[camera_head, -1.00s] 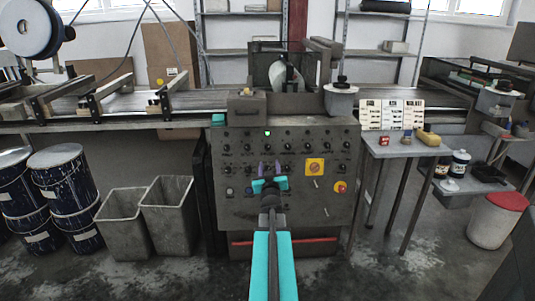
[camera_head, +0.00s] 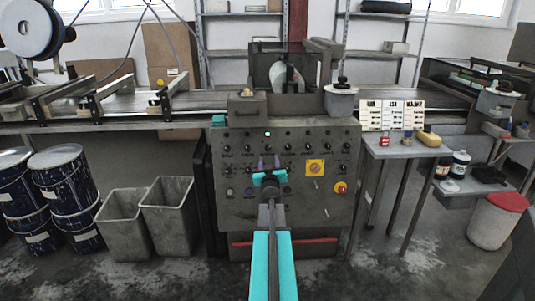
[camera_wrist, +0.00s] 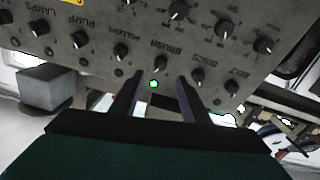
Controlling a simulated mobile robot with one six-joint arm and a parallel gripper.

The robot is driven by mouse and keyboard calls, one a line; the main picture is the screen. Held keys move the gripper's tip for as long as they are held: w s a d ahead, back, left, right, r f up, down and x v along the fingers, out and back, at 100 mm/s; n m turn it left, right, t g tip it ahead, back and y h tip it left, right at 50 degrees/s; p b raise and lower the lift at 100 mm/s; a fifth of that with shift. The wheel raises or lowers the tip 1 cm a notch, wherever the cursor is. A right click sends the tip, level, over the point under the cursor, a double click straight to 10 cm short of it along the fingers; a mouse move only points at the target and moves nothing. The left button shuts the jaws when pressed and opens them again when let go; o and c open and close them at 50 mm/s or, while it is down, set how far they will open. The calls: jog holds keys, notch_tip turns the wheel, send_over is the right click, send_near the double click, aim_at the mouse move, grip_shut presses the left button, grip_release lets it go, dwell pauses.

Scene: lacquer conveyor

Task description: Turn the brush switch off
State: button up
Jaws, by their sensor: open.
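The brush switch is a small black knob (camera_wrist: 160,62) beside the "BRUSH" label on the grey control panel (camera_head: 235,208). In the wrist view the panel appears roughly upside down. A small green lamp (camera_wrist: 153,84) glows by this knob; it also shows near the panel's top in the head view (camera_head: 267,133). My gripper (camera_wrist: 160,79) is open and empty, pointing at the panel. In the wrist view its dark fingertips lie either side of the lamp, just short of the knob. In the head view my gripper (camera_head: 269,161) is just below the top knob row.
Neighbouring knobs are close by, including rollers (camera_wrist: 121,50) and discs (camera_wrist: 196,76). A yellow plate with a switch (camera_head: 315,168) and a red button (camera_head: 341,187) are at the panel's right. Grey bins (camera_head: 168,213) stand left; a side table (camera_head: 398,150) stands right.

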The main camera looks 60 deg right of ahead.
aim_at(268, 150)
jog(key=shift+x, duration=4.35)
jog(key=shift+c, duration=0.3)
